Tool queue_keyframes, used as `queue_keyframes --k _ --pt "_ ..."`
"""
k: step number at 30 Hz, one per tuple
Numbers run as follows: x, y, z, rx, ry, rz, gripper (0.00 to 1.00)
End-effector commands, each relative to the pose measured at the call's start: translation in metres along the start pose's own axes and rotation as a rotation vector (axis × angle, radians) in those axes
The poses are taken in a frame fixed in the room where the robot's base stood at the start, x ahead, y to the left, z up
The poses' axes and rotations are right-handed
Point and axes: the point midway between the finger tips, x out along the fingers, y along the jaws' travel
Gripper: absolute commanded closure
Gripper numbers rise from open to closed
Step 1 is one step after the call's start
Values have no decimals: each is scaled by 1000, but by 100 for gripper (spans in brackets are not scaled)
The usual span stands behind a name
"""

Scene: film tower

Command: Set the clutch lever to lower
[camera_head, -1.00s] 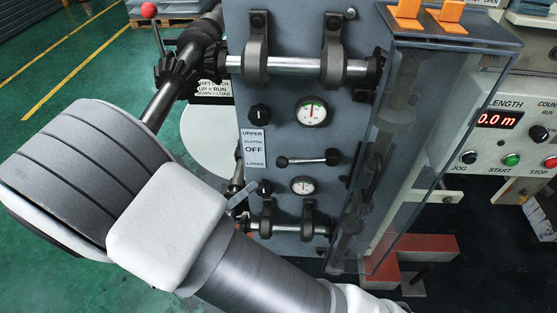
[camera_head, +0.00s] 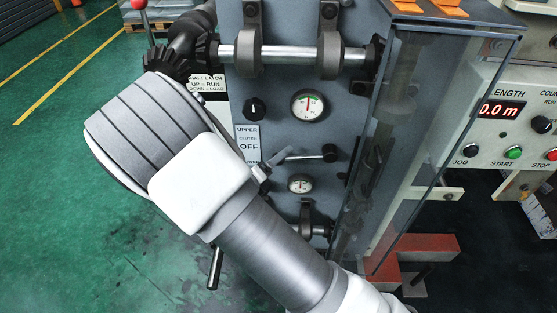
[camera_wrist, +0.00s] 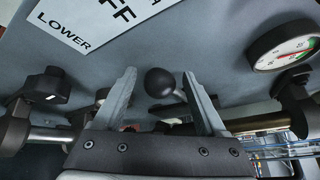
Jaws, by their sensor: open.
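In the wrist view a round black knob (camera_wrist: 160,83) shows between the fingers of my gripper (camera_wrist: 166,90), which is open. A gap shows on both sides of the knob. Whether the fingers reach around it in depth is unclear.
A dial (camera_head: 308,105) is above the lever and a smaller gauge (camera_head: 300,184) below it. Roller shafts (camera_head: 290,53) cross the panel above. A clear guard (camera_head: 400,130) stands to the right. The green floor (camera_head: 70,200) is open on the left.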

Motion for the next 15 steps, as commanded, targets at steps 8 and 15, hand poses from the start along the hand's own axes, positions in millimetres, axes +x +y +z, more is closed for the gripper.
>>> queue_keyframes --k 8,15 --pt "6 0 0 0 -1 0 26" --pt "5 0 0 0 -1 0 53"
